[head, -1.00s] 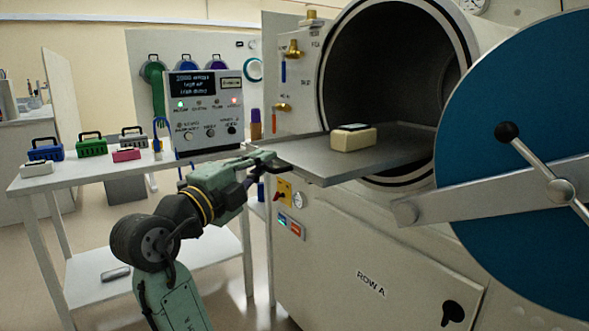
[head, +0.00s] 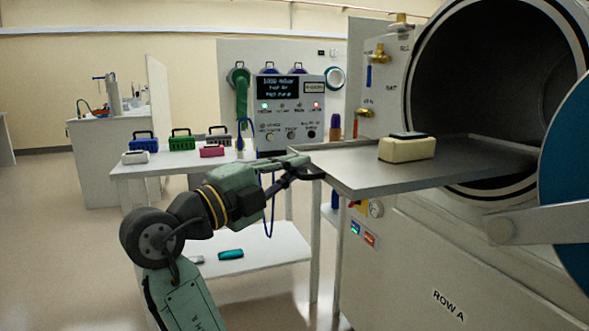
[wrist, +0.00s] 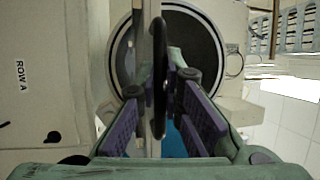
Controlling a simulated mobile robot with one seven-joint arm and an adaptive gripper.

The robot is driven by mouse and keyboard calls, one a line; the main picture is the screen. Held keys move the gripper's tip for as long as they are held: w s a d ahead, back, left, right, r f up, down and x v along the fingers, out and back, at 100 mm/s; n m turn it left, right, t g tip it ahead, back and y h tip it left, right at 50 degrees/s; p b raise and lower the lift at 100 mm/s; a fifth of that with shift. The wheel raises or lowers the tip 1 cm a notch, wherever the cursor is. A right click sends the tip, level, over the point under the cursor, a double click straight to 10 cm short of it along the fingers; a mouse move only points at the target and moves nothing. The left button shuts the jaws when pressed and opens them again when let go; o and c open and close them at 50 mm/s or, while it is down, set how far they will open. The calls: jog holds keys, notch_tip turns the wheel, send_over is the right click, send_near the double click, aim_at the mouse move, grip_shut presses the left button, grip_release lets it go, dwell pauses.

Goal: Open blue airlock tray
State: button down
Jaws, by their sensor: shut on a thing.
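The blue airlock is a round chamber (head: 480,95) with a thick pale rim. Its blue door (head: 572,180) stands swung open at the right. The grey metal tray (head: 450,172) sticks well out of the opening to the left, level. A cream block with a dark top (head: 406,149) lies on the tray. My gripper (head: 312,172) is at the tray's outer left end, shut on its dark handle. In the wrist view, my purple-padded fingers (wrist: 160,115) are on either side of the dark handle (wrist: 161,60). The exact contact is partly hidden.
A white bench (head: 150,172) on the left carries small cases and a control box (head: 290,115). A teal item (head: 231,254) lies on its lower shelf (head: 255,255). The cabinet marked ROW A (head: 430,270) stands below the tray. The floor at the left is open.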

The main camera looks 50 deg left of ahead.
jog(key=c, duration=1.7)
grip_release()
jog(key=shift+s+a, duration=0.1)
jog(key=s+f, duration=0.2)
jog(key=s, duration=1)
jog(key=shift+d, duration=0.35)
jog(key=shift+w, duration=0.1)
